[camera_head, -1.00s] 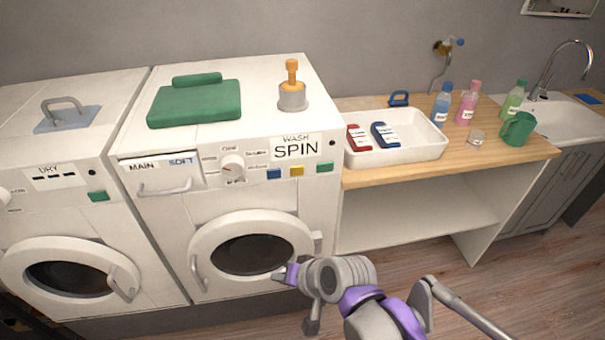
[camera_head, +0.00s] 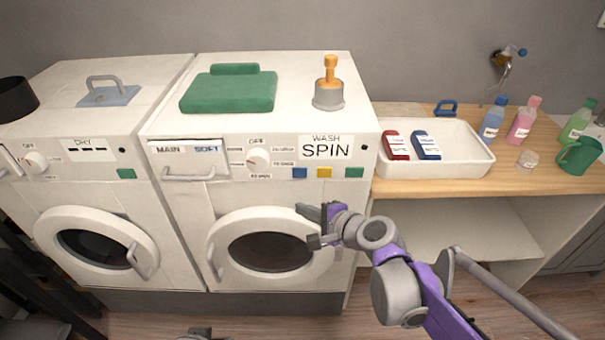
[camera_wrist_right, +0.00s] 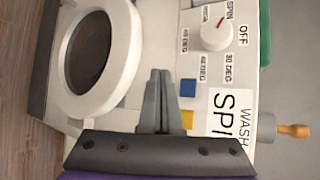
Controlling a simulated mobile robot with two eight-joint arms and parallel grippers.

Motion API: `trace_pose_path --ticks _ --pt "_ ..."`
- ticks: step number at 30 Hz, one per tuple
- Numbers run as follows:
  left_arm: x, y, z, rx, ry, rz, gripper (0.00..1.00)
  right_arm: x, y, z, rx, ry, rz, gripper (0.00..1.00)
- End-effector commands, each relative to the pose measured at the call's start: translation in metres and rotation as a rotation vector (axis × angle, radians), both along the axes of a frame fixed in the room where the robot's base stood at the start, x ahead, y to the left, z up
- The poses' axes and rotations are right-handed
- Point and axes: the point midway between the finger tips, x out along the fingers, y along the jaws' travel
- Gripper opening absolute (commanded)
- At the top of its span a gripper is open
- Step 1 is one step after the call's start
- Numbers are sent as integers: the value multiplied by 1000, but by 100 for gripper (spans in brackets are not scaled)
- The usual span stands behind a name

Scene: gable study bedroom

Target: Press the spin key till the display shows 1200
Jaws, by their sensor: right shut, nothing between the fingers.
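The washer (camera_head: 190,215) has a white panel reading WASH SPIN (camera_head: 326,148), which also shows in the right wrist view (camera_wrist_right: 229,103). No number shows on it. Below it sit a blue key (camera_head: 300,173), a yellow key (camera_head: 324,172) and a green key (camera_head: 354,172); none has a readable label of its own. My right gripper (camera_head: 303,210) is shut and empty, in front of the washer below the keys. In the right wrist view its fingers (camera_wrist_right: 158,78) appear beside the blue key (camera_wrist_right: 188,88) and yellow key (camera_wrist_right: 187,119). A grey part, probably my left gripper (camera_head: 198,332), barely shows at the bottom edge.
The dial (camera_head: 257,160) is left of the keys, and the round door (camera_head: 270,247) is below. A white tray (camera_head: 470,165) stands on the wooden counter at right. The dryer (camera_head: 75,195) is at left.

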Motion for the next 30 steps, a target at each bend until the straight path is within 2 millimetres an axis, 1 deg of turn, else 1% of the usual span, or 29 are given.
trace_pose_path --ticks 5,8,15,21,25,30 --pt "0 0 -1 0 0 0 50 6 0 0 -2 0 0 0" --pt "-1 0 -3 0 1 0 50 16 0 -1 -2 0 0 0" --pt "-1 0 -8 0 3 0 50 50 -1 -1 -2 0 0 0" --pt "-1 0 -8 0 3 0 50 74 0 0 -2 0 0 0" --pt "-1 0 -8 0 3 0 50 83 0 0 -2 0 1 0" --pt "-1 0 -8 0 3 0 50 88 0 0 -2 0 1 0"
